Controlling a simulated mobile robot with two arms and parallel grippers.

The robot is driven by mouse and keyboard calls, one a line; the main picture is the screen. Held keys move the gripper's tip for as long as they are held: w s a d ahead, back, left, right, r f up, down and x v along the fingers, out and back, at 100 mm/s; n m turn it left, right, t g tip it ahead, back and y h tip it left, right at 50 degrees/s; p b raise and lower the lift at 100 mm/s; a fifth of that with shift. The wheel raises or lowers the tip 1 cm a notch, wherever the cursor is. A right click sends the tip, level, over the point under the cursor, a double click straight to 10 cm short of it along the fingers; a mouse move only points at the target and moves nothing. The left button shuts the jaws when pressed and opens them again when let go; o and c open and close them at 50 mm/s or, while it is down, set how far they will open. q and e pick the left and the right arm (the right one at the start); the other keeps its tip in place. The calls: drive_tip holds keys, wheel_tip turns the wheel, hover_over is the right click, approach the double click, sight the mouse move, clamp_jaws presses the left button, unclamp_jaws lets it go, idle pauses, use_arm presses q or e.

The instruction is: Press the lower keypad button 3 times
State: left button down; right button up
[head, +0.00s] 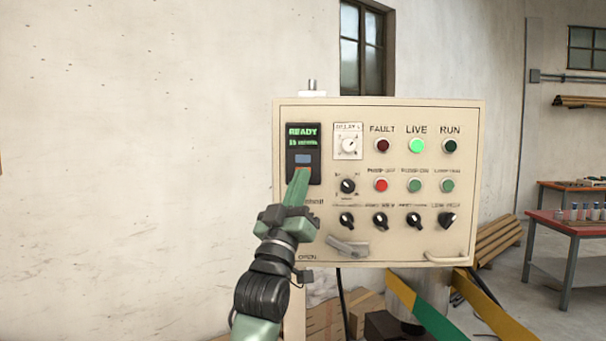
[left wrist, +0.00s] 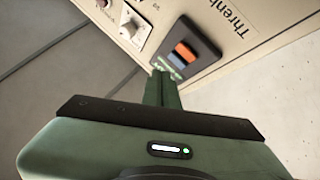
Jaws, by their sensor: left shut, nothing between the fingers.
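The keypad (head: 291,161) is a dark unit at the left of a beige control panel, with a green-lit display (head: 303,136) reading READY. Its upper button (head: 303,158) is blue. The lower button (left wrist: 185,51) is orange and shows in the left wrist view beside the blue one; in the head view my fingertips mostly hide it. My left gripper (head: 302,175) is shut and empty, its fingers pointing at the panel over the lower keypad area. It also shows in the left wrist view (left wrist: 163,73). I cannot tell whether the tips touch the button. My right gripper is out of view.
The panel (head: 400,113) also carries a white dial (head: 348,145), FAULT, LIVE and RUN lamps, with LIVE (head: 416,146) lit green, a red button (head: 381,184) and several black knobs. A lever (head: 347,248) sits low on it. A red table (head: 566,225) stands at right.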

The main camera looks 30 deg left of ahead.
use_arm(q)
drive_tip(key=shift+w+a, duration=0.4)
drive_tip(key=shift+w, duration=0.25)
drive_tip(key=shift+w+a, duration=0.35)
drive_tip(key=shift+w, duration=0.25)
idle(1.2)
drive_tip(key=shift+w+a, duration=0.25)
drive_tip(key=shift+w, duration=0.1)
drive_tip(key=shift+w+a+r, duration=0.1)
drive_tip(key=shift+w+a, duration=0.1)
drive_tip(key=shift+w, duration=0.15)
idle(0.7)
drive_tip(key=shift+s, duration=0.1)
drive_tip(key=shift+s+d, duration=0.35)
drive_tip(key=shift+s, duration=0.05)
drive_tip(key=shift+s+d, duration=0.1)
drive_tip(key=shift+s, duration=0.1)
drive_tip(key=shift+s+d+p, duration=0.1)
drive_tip(key=shift+s+d, duration=0.35)
drive_tip(key=shift+s, duration=0.25)
drive_tip(key=shift+s+d+p, duration=0.15)
drive_tip(key=shift+s+d, duration=0.25)
drive_tip(key=shift+s, duration=0.3)
drive_tip(key=shift+s+d+p, duration=0.1)
drive_tip(key=shift+s+d, duration=0.35)
drive_tip(key=shift+s, duration=0.25)
